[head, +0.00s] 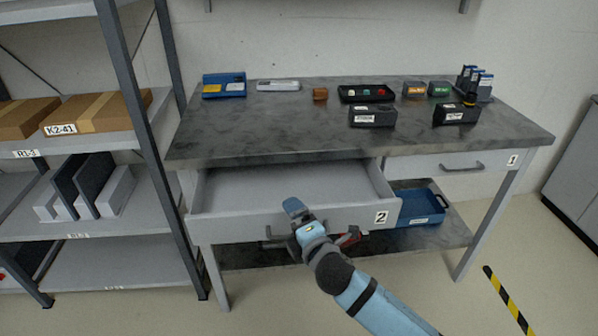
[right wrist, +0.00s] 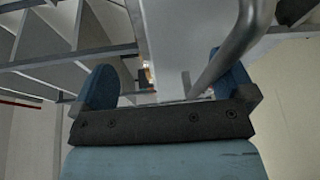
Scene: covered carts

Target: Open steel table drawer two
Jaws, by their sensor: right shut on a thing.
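The steel table (head: 300,120) has two drawers. Drawer two (head: 250,222), labelled "2", is pulled out toward me and its empty grey inside shows. My right gripper (head: 289,228) is at the middle of its front, shut on the drawer's handle. The arm and gripper hide most of that handle in the head view. In the right wrist view a grey handle bar (right wrist: 236,42) runs by the right finger of the gripper (right wrist: 168,90). Drawer one (head: 430,168), labelled "1", is closed. My left gripper is not in view.
Small boxes, a black tray (head: 366,93) and a blue case (head: 224,85) stand on the tabletop. A blue bin (head: 420,207) is on the lower shelf. A shelving rack (head: 150,150) stands close on the left. Floor at the right front is clear, with striped tape (head: 508,300).

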